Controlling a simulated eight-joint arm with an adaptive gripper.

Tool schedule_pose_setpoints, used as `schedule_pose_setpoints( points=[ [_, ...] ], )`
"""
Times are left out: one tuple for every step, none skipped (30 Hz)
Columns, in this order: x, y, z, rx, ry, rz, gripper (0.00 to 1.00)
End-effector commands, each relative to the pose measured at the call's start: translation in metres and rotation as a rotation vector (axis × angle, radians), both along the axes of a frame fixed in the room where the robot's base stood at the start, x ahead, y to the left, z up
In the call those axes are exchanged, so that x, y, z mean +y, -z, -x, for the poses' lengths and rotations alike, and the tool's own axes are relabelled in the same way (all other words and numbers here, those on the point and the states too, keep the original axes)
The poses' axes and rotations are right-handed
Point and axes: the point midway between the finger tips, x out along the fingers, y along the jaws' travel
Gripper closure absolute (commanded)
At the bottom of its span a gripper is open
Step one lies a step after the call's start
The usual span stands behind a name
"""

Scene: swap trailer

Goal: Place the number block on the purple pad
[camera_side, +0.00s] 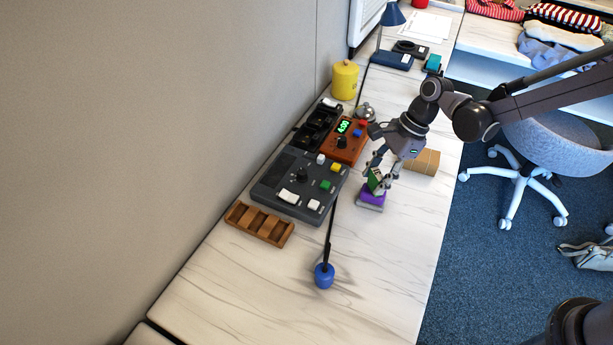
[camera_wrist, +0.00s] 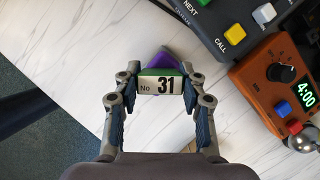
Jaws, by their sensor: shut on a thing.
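The number block (camera_wrist: 160,86) is green with a white face reading "No 31". My gripper (camera_wrist: 160,92) is shut on it, one finger on each side. In the side view my gripper (camera_side: 380,178) holds the block (camera_side: 375,180) right over the purple pad (camera_side: 371,198). The pad has a purple top and a paler base. In the wrist view part of the purple pad (camera_wrist: 163,58) shows just beyond the block; the rest is hidden behind it. I cannot tell whether the block touches the pad.
A grey button panel (camera_side: 290,203) and an orange timer box (camera_side: 352,150) stand left of the pad. A tan box (camera_side: 424,162) is to its right. A wooden rack (camera_side: 259,225) and a blue-based stick (camera_side: 324,277) stand nearer. The front right tabletop is clear.

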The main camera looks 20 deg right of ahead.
Motion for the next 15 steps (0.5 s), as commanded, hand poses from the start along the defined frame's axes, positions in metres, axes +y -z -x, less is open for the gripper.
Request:
schedule_pose_setpoints(
  points=[
    [0.0,0.0016,-0.0001,0.0,0.0,0.0,0.83],
    [0.0,0.0011,-0.0001,0.0,0.0,0.0,0.5],
    [0.0,0.001,-0.0001,0.0,0.0,0.0,0.39],
    [0.0,0.001,-0.0001,0.0,0.0,0.0,0.36],
    [0.0,0.001,-0.0001,0.0,0.0,0.0,0.36],
    [0.0,0.001,-0.0001,0.0,0.0,0.0,0.36],
    [0.0,0.001,-0.0001,0.0,0.0,0.0,0.36],
    [-0.0001,0.0009,-0.0001,0.0,0.0,0.0,0.36],
    [-0.0001,0.0009,-0.0001,0.0,0.0,0.0,0.36],
    [-0.0001,0.0009,-0.0001,0.0,0.0,0.0,0.36],
    [-0.0001,0.0009,-0.0001,0.0,0.0,0.0,0.36],
    [0.0,0.0007,0.0,0.0,0.0,0.0,0.36],
    [0.0,0.0002,0.0,0.0,0.0,0.0,0.36],
    [0.0,-0.0005,0.0,0.0,0.0,0.0,0.36],
    [0.0,-0.0024,0.0001,0.0,0.0,0.0,0.36]
  ],
)
